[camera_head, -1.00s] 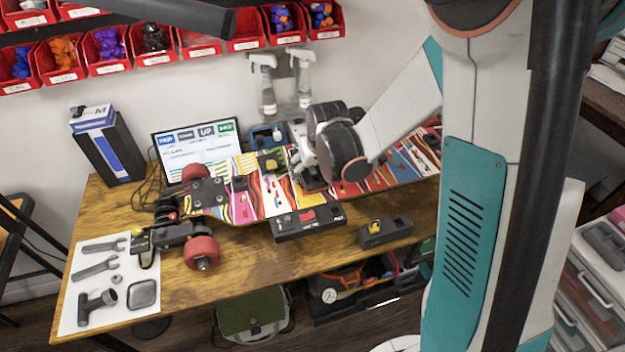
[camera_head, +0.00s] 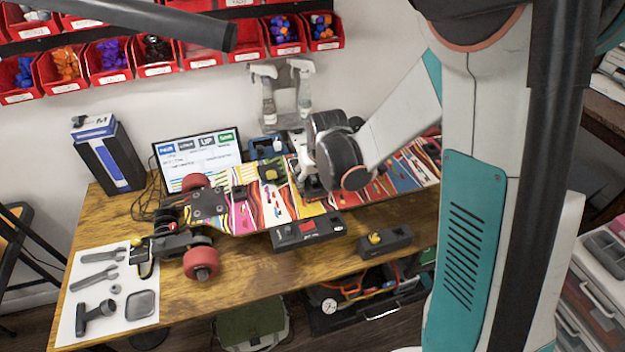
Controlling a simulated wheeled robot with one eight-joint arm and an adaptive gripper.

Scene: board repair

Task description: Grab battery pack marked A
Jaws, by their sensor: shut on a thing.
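My gripper (camera_head: 312,190) points down at the middle of a long multicoloured skateboard deck (camera_head: 245,220) on the wooden bench. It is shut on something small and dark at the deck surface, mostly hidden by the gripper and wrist. I cannot read an A mark on it. A dark block with a yellow-green top (camera_head: 272,171) sits on the deck just left of the gripper. A black box with a red part (camera_head: 308,231) lies at the deck's front edge, and a black box with a yellow part (camera_head: 385,240) lies to its right. Their markings are too small to read.
A screen (camera_head: 197,155) and a blue-black box (camera_head: 108,155) stand at the back left. Red wheels (camera_head: 201,263) and trucks sit at the deck's left end. Tools lie on a white sheet (camera_head: 108,297). Spray bottles (camera_head: 268,95) and red bins (camera_head: 110,62) are behind.

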